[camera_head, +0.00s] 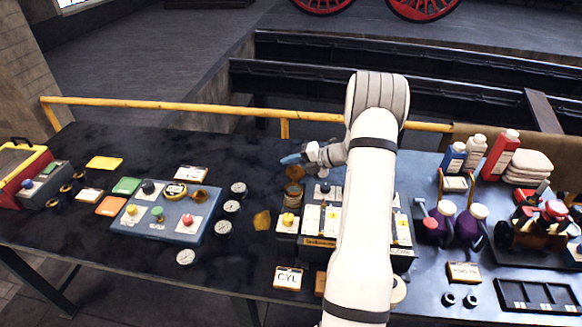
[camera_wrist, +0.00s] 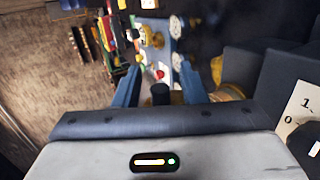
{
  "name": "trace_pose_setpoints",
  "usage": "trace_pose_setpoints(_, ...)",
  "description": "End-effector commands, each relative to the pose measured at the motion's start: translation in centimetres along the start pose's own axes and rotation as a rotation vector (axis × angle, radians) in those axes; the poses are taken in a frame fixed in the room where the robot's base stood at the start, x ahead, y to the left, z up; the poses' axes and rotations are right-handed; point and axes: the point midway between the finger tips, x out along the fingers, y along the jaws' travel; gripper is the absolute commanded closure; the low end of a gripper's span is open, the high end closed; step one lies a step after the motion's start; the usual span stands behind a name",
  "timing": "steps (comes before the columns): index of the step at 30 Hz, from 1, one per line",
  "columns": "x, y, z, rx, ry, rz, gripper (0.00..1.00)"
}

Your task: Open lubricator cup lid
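A brass cup (camera_head: 293,193), which looks like the lubricator cup, stands at the back left corner of a dark block with labelled plates. A round tan-brass piece (camera_head: 294,172) shows just above it; I cannot tell whether it is a lid or how it is tilted. My gripper (camera_head: 291,159) is above and behind this piece, pointing left. In the wrist view my gripper (camera_wrist: 158,72) has its two blue fingers apart with nothing held between them. Brass parts (camera_wrist: 232,91) show right beside the right finger, partly hidden by it; contact cannot be told.
My arm hides part of the labelled block (camera_head: 319,242). A blue panel (camera_head: 160,222) with coloured knobs and several gauges (camera_head: 238,188) lie to the left. A yellow rail (camera_head: 190,106) runs behind the table.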

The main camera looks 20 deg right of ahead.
Motion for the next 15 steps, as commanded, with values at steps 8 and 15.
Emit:
trace_pose_setpoints(8,-4.7,-0.2,0.1,-0.001,-0.004,-0.001,0.62)
trace_pose_setpoints(15,-7.0,-0.1,0.1,0.000,-0.002,0.000,0.62)
